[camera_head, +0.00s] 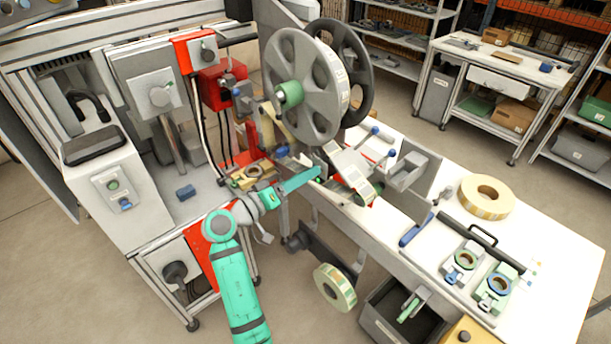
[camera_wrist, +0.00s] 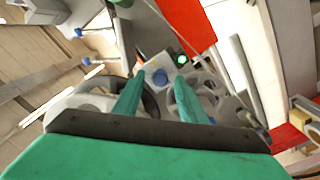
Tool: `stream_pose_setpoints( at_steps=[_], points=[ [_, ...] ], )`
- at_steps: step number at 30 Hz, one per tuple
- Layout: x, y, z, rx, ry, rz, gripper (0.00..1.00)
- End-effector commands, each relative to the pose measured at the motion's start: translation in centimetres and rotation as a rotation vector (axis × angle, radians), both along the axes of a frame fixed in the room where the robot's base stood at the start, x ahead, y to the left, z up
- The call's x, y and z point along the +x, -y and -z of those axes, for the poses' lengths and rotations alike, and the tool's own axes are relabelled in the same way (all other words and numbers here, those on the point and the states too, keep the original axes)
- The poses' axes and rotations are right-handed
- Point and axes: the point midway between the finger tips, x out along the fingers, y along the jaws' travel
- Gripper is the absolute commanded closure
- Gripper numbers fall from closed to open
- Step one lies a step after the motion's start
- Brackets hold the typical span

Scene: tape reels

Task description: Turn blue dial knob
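My gripper (camera_wrist: 159,76) is open and empty in the wrist view, with two teal fingers spread apart. A round blue knob (camera_wrist: 160,77) on a pale panel shows between the fingertips, beyond them; I see no contact. A lit green button (camera_wrist: 182,60) is beside it. In the head view my gripper (camera_head: 318,172) reaches right, near the grey and white mechanism (camera_head: 350,166) below the large reel. That knob cannot be clearly made out there. Another blue knob (camera_head: 125,203) sits below a green button (camera_head: 113,184) on the white cabinet at left, away from my gripper.
The large grey reel (camera_head: 305,88) stands above my gripper. Blue-tipped levers (camera_head: 391,153) stick out to its right. The white table (camera_head: 545,240) holds a tape roll (camera_head: 486,196) and green-and-blue fixtures (camera_head: 466,259). Another tape roll (camera_head: 335,288) is below the table edge.

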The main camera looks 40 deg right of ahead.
Motion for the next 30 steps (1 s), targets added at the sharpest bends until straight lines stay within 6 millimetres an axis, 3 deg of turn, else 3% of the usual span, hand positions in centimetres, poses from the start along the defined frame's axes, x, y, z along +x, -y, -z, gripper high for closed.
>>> stream_pose_setpoints(
  at_steps=[16,21,30],
  points=[
    [-0.7,-8.9,0.0,-0.001,0.0,-0.001,0.62],
    [-0.8,-10.1,0.0,0.0,0.0,0.0,0.62],
    [-0.8,-10.2,0.0,0.0,0.0,0.001,0.62]
  ],
)
